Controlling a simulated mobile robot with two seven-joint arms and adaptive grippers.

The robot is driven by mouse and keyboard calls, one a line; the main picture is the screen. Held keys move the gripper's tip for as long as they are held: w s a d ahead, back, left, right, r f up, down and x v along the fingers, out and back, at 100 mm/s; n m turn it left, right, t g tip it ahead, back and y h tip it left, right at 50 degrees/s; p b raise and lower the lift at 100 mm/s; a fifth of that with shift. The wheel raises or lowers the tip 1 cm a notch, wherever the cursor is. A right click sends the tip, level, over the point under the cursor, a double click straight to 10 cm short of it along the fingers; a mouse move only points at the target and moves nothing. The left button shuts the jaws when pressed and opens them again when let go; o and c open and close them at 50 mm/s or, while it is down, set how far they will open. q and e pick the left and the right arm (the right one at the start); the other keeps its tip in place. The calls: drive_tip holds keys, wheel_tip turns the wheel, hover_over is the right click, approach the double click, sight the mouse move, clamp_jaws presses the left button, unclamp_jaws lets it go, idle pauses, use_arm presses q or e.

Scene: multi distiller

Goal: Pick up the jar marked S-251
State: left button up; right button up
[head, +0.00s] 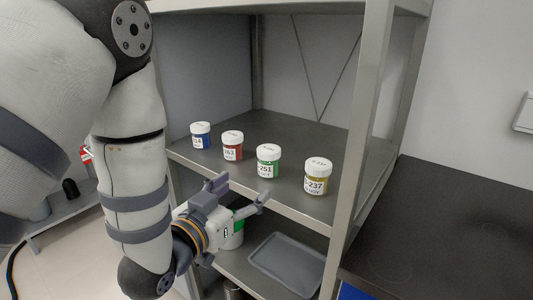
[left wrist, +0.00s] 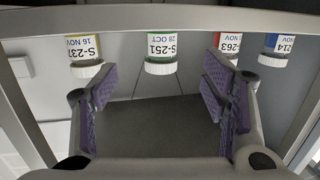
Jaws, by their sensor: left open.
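The jar marked S-251 (head: 268,161) has a white lid, a white label and a green band. It stands upright on the shelf, third from the left in a row. It also shows in the left wrist view (left wrist: 161,52), upside down and between the spread fingers, beyond their tips. My left gripper (head: 240,190) is open and empty, in front of the shelf edge and a little below the jar. It also shows in the left wrist view (left wrist: 165,95) with its purple pads wide apart. My right gripper is not in view.
A yellow jar marked 237 (head: 317,178) stands to the right. A red jar marked 263 (head: 232,146) and a blue jar (head: 200,136) stand to the left. A shelf post (head: 358,130) rises at the right. A grey tray (head: 287,262) lies on the lower shelf.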

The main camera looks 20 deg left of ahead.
sight(263, 156)
use_arm(q)
drive_tip(key=shift+t+h, duration=0.3)
drive_tip(key=shift+t, duration=0.3)
drive_tip(key=w, duration=0.4)
drive_tip(key=w+d+r+b, duration=0.1)
drive_tip(key=w, duration=0.3)
drive_tip(key=w+d+r, duration=0.1)
drive_tip(key=w, duration=0.3)
drive_tip(key=shift+w+r, duration=0.3)
drive_tip(key=shift+w, duration=0.15)
drive_tip(key=shift+r, duration=0.1)
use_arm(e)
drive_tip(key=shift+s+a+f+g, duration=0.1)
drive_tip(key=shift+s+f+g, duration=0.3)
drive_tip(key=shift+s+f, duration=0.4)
use_arm(q)
drive_tip(key=c, duration=1.3)
